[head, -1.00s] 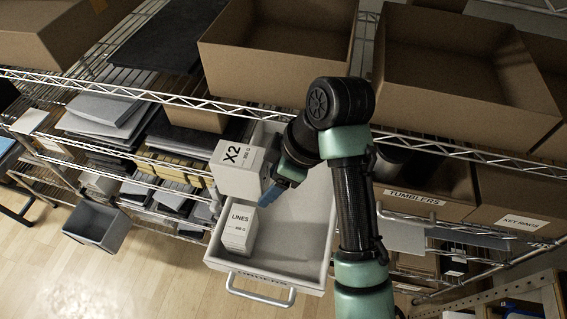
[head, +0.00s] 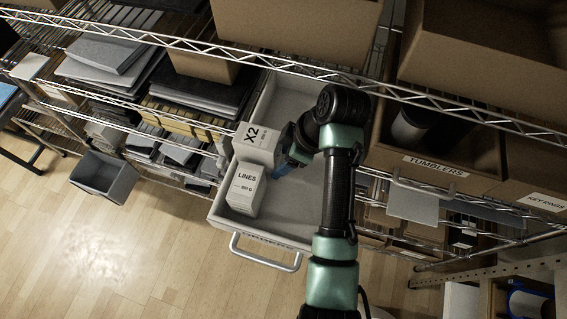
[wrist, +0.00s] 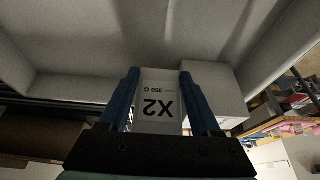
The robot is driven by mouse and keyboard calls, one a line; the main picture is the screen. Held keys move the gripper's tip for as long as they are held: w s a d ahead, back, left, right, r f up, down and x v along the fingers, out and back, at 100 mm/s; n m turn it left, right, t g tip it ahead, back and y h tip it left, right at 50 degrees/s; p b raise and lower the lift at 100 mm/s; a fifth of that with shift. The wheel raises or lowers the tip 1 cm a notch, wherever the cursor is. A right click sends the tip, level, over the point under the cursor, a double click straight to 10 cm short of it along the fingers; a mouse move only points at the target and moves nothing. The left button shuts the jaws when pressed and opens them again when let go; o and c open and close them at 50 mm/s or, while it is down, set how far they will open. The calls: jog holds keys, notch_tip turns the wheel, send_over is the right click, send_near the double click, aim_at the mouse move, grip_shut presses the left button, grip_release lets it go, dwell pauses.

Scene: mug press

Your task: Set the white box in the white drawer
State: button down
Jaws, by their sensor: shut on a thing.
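The white box labelled X2 (head: 258,142) is held in my gripper (head: 282,169), at the left side of the open white drawer (head: 302,205). In the wrist view, the blue fingers (wrist: 159,74) are on either side of the X2 box (wrist: 158,100). The box appears low, inside or just above the drawer; its underside is hidden, so I cannot tell whether it touches the floor. A second white box labelled LINES (head: 244,189) stands in the drawer's front left corner, just in front of the X2 box. It also shows in the wrist view (wrist: 215,90).
Wire shelving surrounds the drawer, with a shelf edge (head: 215,52) behind and above it. A cardboard bin marked TUMBLERS (head: 437,165) is to the right. The drawer's middle and right floor looks clear. A grey bin (head: 104,176) hangs at the left.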

jog(key=shift+f+p, duration=0.45)
jog(key=shift+f, duration=1.55)
jog(key=shift+f, duration=0.1)
jog(key=shift+c, duration=0.5)
grip_release()
jog(key=v, duration=1.2)
